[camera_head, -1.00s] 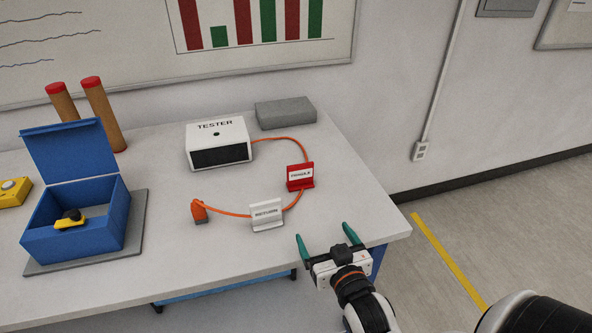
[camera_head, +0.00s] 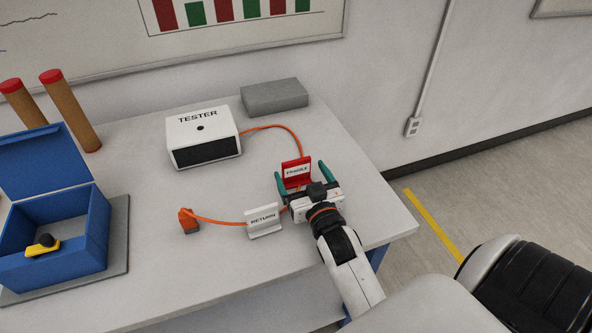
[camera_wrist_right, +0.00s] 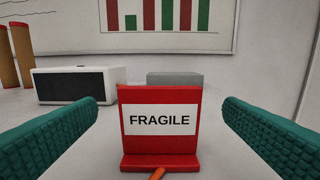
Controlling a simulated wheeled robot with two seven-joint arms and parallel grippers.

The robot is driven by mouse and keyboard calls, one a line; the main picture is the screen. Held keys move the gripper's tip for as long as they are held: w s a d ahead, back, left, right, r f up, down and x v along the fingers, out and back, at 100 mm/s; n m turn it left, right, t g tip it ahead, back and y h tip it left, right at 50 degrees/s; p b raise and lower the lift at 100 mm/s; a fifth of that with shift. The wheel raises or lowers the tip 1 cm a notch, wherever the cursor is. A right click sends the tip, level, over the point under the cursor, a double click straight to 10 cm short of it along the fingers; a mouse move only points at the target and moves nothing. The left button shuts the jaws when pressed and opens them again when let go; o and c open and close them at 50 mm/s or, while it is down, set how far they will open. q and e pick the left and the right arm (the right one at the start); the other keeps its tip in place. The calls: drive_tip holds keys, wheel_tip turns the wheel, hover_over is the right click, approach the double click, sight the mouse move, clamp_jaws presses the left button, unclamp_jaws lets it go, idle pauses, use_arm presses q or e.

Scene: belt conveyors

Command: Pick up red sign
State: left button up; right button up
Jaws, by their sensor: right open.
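The red sign (camera_head: 296,171), labelled FRAGILE, stands upright on the table near its right side. In the right wrist view the red sign (camera_wrist_right: 160,100) is centred between two green fingers, with a gap on each side. My right gripper (camera_head: 303,172) is open, and its fingertips reach to either side of the sign. The same right gripper (camera_wrist_right: 160,115) frames the sign in the wrist view. The sign's lower part is partly hidden by the gripper in the head view. My left gripper is not in view.
A white RETURN sign (camera_head: 264,222) stands just left of my right gripper. An orange cable (camera_head: 222,222) runs from a connector (camera_head: 187,221) past the signs to the white tester (camera_head: 203,138). A grey block (camera_head: 275,96) and an open blue box (camera_head: 55,245) are on the table (camera_head: 180,290).

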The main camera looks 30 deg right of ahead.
sight(297, 164)
drive_tip(key=x, duration=0.4)
drive_tip(key=p+x, duration=0.1)
drive_tip(key=x, duration=0.1)
drive_tip(key=shift+r, duration=0.25)
drive_tip(key=shift+s, duration=0.1)
drive_tip(key=c, duration=1.1)
